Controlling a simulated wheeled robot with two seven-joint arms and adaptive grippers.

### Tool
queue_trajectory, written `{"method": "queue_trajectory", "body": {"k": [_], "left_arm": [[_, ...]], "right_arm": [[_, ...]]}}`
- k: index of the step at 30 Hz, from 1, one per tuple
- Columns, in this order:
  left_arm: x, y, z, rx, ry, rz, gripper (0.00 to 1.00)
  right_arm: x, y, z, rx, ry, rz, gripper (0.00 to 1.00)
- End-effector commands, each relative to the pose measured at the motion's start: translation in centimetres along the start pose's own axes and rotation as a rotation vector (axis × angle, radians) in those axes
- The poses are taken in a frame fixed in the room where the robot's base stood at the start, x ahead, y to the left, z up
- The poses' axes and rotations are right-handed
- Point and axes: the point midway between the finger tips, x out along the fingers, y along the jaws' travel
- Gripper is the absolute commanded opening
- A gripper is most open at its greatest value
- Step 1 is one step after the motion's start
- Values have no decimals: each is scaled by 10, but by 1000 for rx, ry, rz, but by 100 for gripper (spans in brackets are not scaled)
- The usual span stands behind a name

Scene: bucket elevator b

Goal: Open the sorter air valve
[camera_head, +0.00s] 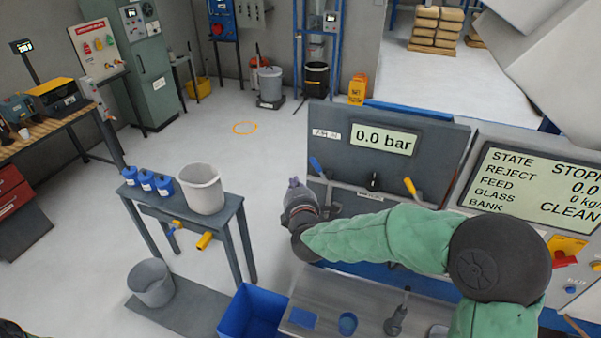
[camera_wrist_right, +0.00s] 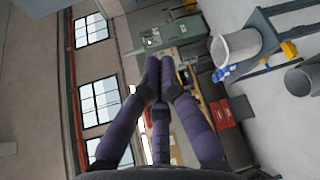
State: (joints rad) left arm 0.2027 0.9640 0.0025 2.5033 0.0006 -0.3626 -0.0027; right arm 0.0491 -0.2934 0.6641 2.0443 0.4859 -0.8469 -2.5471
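A grey panel (camera_head: 345,172) carries a display (camera_head: 384,140) reading "0.0 bar". Below the display are a blue lever (camera_head: 316,166) at the left, a small black fitting (camera_head: 373,181) in the middle and a yellow lever (camera_head: 410,187) at the right. I cannot tell from the small labels which lever is the sorter air valve. My right gripper (camera_head: 294,183) is just left of the panel, below and left of the blue lever, apart from it. In the right wrist view its purple fingers (camera_wrist_right: 158,80) meet at the tips with nothing between them. My left gripper does not show.
A status panel (camera_head: 530,188) stands to the right. A table (camera_head: 232,212) with a grey bucket (camera_head: 202,188) and several blue containers stands to the left. A blue crate (camera_head: 250,312) lies below. My green right sleeve crosses before the panel's lower part. Floor behind the table is clear.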

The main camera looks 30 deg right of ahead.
Motion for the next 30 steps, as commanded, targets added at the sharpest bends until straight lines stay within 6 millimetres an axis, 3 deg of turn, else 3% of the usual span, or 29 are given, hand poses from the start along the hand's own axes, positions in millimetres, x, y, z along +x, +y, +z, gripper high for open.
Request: {"method": "queue_trajectory", "body": {"k": [20,30], "left_arm": [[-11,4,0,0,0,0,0],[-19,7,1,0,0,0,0]], "right_arm": [[96,0,0,-1,0,-1,0],[84,0,34,0,-1,-1,0]]}}
